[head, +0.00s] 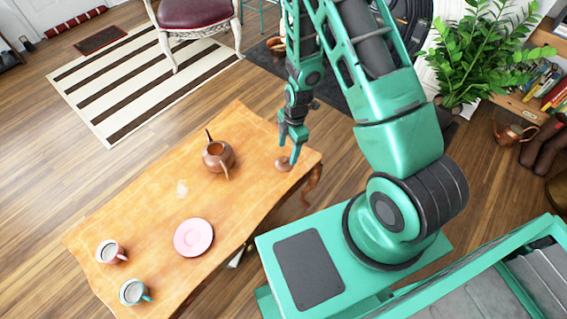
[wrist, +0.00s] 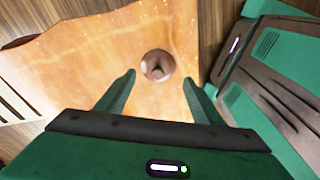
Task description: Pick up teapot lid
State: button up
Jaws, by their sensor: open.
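The brown teapot lid (head: 283,164) lies on the wooden table (head: 150,208) near its right end. In the wrist view the lid (wrist: 158,66) is a round brown disc with a darker knob, lying ahead of and between my fingers. My gripper (head: 292,150) is just above the lid in the head view, pointing down. In the wrist view my gripper (wrist: 160,90) has its two fingers spread apart with nothing between them. The brown teapot (head: 218,156) stands uncovered on the table, left of the lid.
A pink saucer (head: 193,238), a pink-and-white mug (head: 110,252) and a teal-handled mug (head: 135,292) are on the table's nearer left part. A red-seated chair (head: 197,14) and a potted plant (head: 480,60) stand beyond. The table around the lid is clear.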

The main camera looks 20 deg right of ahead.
aim_at(284, 158)
jog(key=shift+w+a+f, duration=0.1)
jog(key=shift+a+f, duration=0.1)
jog(key=shift+f, duration=0.8)
jog(key=shift+w+a+f, duration=0.1)
jog(key=shift+a+f, duration=0.15)
jog(key=shift+f, duration=0.75)
jog(key=shift+a+f, duration=0.2)
jog(key=shift+f, duration=0.8)
jog(key=c, duration=0.7)
